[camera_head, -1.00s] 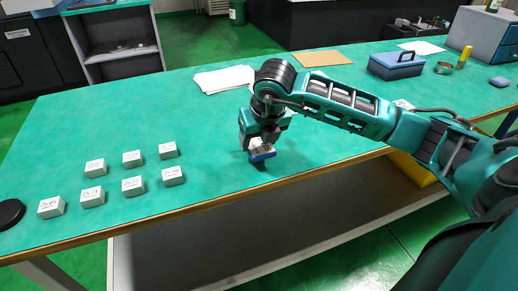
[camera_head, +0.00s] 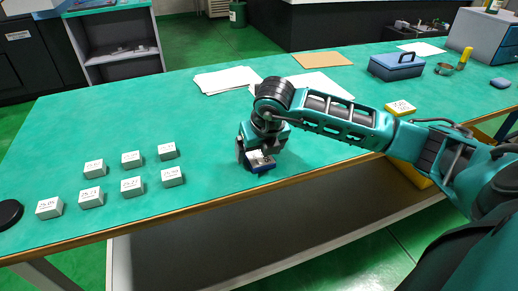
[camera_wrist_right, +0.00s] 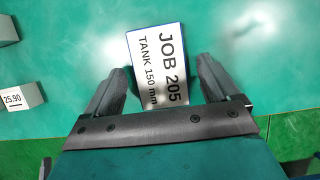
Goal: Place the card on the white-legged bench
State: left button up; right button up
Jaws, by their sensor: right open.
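The card (camera_wrist_right: 160,65), white with a blue edge and printed "JOB 205 TANK 150 mm", lies between the fingers of my right gripper (camera_wrist_right: 163,72) in the right wrist view. The fingers stand apart, with a gap on either side of the card. In the head view the card (camera_head: 259,161) is low at the green top of the long bench (camera_head: 210,120), near its front edge, under my right gripper (camera_head: 254,158). It seems to rest on the top. A pale leg of this bench shows below. My left gripper is out of view.
Several small labelled grey blocks (camera_head: 131,186) stand in two rows to the left. A black disc (camera_head: 10,213) lies at the far left. Papers (camera_head: 226,79), a brown sheet (camera_head: 321,60), a blue case (camera_head: 396,65) and a yellow labelled block (camera_head: 400,108) lie behind and right.

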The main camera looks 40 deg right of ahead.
jog(key=shift+r, duration=0.15)
jog(key=shift+r, duration=0.25)
jog(key=p+v, duration=0.1)
jog(key=v, duration=1)
jog(key=shift+s+r+p, duration=0.2)
jog(key=shift+s+p, duration=0.1)
jog(key=shift+p, duration=0.1)
jog(key=shift+a, duration=0.1)
